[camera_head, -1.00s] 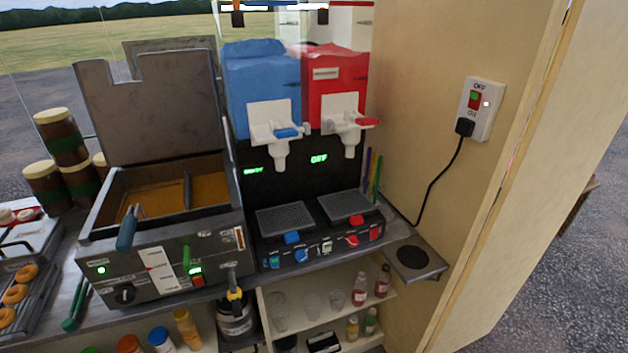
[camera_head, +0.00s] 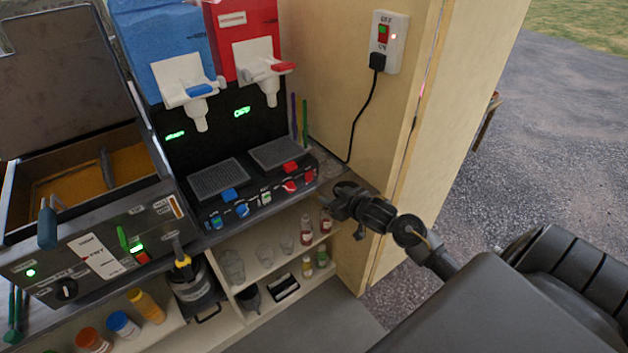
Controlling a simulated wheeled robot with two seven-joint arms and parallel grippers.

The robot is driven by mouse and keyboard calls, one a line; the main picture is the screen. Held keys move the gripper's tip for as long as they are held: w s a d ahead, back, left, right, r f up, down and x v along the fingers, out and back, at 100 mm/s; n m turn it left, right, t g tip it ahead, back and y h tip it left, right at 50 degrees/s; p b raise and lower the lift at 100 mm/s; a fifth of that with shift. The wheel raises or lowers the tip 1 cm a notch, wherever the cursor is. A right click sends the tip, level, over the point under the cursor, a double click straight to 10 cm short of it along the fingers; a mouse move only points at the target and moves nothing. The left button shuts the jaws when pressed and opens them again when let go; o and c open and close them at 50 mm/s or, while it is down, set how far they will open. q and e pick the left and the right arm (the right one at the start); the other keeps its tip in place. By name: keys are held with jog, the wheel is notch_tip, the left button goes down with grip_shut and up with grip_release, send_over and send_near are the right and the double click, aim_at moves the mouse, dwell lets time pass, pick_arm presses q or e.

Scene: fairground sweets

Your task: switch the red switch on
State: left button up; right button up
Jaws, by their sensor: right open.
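The slush machine has a blue tank (camera_head: 160,45) and a red tank (camera_head: 243,35). Its front panel carries blue controls (camera_head: 242,210) on the left and red controls (camera_head: 290,186) on the right, with a red switch (camera_head: 310,175) at the right end. Its position is too small to read. A green display (camera_head: 242,112) glows under the red tank; its text is blurred. A white wall switch box (camera_head: 388,42) also has a red-and-green rocker and a small light. My right gripper (camera_head: 343,203) is open and empty, right of the panel's end, apart from it. My left gripper is out of view.
A fryer (camera_head: 95,240) with a raised lid stands left of the machine. A black cord (camera_head: 363,115) hangs from the wall box. Bottles (camera_head: 306,230) and cups stand on shelves below the counter. The wooden side wall (camera_head: 335,60) bounds the right.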

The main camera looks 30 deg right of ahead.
aim_at(310, 179)
jog(key=shift+t, duration=0.3)
jog(key=x, duration=0.4)
jog(key=r+x, duration=0.1)
jog(key=x, duration=0.3)
jog(key=d+p+x, duration=0.1)
jog(key=x, duration=0.3)
jog(key=shift+w+d+r, duration=0.1)
jog(key=shift+w+r, duration=0.05)
jog(key=shift+w, duration=0.15)
